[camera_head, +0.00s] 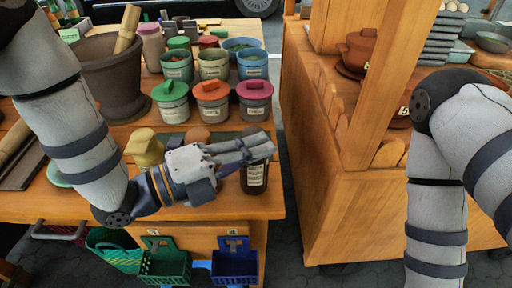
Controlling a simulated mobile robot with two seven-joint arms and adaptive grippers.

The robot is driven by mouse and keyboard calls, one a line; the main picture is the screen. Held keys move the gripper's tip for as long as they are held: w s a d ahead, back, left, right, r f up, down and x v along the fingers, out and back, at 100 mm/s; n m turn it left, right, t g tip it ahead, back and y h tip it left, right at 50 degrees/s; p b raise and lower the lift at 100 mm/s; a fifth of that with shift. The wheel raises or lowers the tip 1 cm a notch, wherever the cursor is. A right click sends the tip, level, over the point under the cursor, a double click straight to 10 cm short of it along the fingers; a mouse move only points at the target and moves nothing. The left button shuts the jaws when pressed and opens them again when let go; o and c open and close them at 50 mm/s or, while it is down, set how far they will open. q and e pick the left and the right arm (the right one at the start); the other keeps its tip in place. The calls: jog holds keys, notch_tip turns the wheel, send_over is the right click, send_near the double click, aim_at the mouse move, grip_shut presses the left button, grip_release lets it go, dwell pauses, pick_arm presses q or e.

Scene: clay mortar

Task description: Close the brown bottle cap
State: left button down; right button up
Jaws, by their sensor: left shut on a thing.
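The dark brown bottle (256,180) with a pale label stands upright near the front right edge of the left wooden table. My left gripper (262,150) reaches across from the left, with its fingers at the top of the bottle. It is shut on the cap there. The fingers hide most of the cap, so I cannot tell how it sits on the neck. My right arm (437,200) hangs at the right, and its gripper is out of view.
Lidded jars, including a green-lidded one (172,102), stand in rows behind the bottle. A yellow jar (144,148) is by my left wrist. A large mortar (112,80) stands at the left. A second wooden stand (330,210) is right, across a gap.

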pick_arm(q)
jog(key=shift+s+f, duration=0.1)
jog(key=shift+f, duration=0.2)
jog(key=c, duration=1.9)
grip_release()
jog(key=shift+o, duration=0.6)
jog(key=shift+r, duration=0.1)
jog(key=shift+r, duration=0.1)
